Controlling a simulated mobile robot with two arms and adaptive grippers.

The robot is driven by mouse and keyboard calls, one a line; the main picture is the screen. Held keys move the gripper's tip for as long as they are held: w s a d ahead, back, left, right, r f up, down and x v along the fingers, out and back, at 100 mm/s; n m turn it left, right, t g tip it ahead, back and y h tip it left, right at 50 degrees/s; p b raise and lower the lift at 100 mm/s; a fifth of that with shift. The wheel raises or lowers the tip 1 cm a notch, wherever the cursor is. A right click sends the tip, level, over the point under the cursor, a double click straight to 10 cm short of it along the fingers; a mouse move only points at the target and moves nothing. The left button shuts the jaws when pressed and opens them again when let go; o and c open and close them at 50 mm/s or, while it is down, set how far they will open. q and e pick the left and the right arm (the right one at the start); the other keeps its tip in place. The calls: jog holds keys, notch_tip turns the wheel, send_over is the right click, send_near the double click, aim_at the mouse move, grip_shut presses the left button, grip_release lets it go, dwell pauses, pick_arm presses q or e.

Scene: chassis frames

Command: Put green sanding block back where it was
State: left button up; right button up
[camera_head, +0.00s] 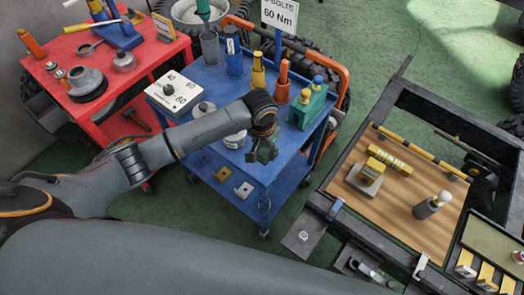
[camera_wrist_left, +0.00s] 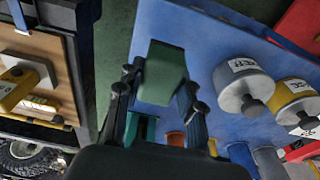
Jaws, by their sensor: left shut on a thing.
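My left gripper (camera_head: 262,152) is shut on the green sanding block (camera_head: 268,150), above the front right part of the blue cart top (camera_head: 248,188). In the left wrist view the block (camera_wrist_left: 163,68) sits between the two fingers (camera_wrist_left: 160,95), with the blue surface behind it. In the head view the gripper covers much of the block. I cannot tell the exact gap below it. My right gripper is not in view.
A green holder with bottles (camera_head: 306,112), orange and yellow bottles and a white numbered box (camera_head: 173,93) stand on the cart. A red cart (camera_head: 90,80) is left; a wooden board (camera_head: 400,205) in a dark frame is right.

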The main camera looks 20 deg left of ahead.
aim_at(262, 154)
pick_arm(q)
jog(key=shift+w+a+f, duration=0.35)
jog(key=shift+f, duration=0.25)
jog(key=shift+w+a+f, duration=0.3)
jog(key=shift+w+f, duration=0.05)
jog(key=shift+f, duration=0.2)
jog(key=f, duration=0.3)
jog(key=shift+w+a+f, duration=0.15)
jog(key=shift+a+f, duration=0.05)
jog(key=shift+f, duration=0.05)
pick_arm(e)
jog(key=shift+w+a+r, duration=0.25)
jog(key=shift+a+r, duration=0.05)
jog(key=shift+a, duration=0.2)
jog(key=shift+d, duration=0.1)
pick_arm(q)
jog(key=shift+f, duration=0.15)
jog(key=o, duration=1.1)
jog(key=shift+o, duration=0.2)
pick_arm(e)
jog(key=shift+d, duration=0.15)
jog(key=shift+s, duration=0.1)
pick_arm(q)
notch_tip(262, 154, up, 12)
jog(key=s, duration=0.1)
jog(key=shift+s+a, duration=0.2)
jog(key=shift+a, duration=0.05)
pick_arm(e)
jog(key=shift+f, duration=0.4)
